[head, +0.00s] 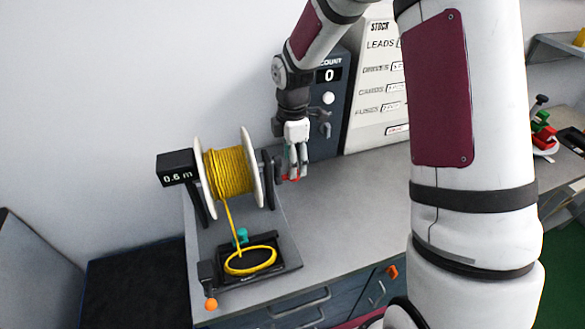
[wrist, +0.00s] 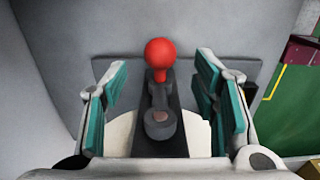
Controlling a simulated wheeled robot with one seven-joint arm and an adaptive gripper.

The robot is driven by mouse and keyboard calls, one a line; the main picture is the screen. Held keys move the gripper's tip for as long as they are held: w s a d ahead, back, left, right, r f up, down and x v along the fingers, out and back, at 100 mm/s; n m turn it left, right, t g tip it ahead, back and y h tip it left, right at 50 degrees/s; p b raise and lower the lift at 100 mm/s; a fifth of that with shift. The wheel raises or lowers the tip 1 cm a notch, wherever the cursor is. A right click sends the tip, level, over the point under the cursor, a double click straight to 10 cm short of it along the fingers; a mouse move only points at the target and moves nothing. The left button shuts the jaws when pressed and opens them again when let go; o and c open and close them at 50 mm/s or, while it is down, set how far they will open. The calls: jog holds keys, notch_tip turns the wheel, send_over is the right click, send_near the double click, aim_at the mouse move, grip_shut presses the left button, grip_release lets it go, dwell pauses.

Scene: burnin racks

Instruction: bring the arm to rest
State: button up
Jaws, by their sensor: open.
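My gripper (head: 296,167) hangs above the grey bench, just right of the cable reel. In the wrist view my gripper (wrist: 160,110) is open, with its two teal-padded fingers wide apart. A red ball knob (wrist: 160,53) on a dark crank arm (wrist: 161,100) shows between and beyond the fingers. I cannot tell whether the fingers touch it. The reel (head: 229,172) carries yellow cable between white flanges. My arm (head: 470,120) fills the right of the head view and hides part of the bench.
A 0.6 m display (head: 177,168) stands left of the reel. A yellow loop (head: 250,261) lies on a black plate at the bench's front, beside an orange knob (head: 211,303). A dark counter box (head: 329,110) reading 0 and a white stock board (head: 376,85) stand behind. Bench right of the reel is clear.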

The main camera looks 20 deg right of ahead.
notch_tip(320, 180, up, 8)
jog(key=s+r+m+t, duration=0.2)
jog(key=s+r+m, duration=0.6)
jog(key=s+r, duration=0.3)
jog(key=s+r+m+t+b, duration=0.2)
jog(key=s+r+m+t, duration=0.1)
jog(key=s+m, duration=0.7)
jog(key=s, duration=0.3)
jog(key=shift+r+t, duration=0.3)
jog(key=shift+r, duration=0.1)
dwell(1.2)
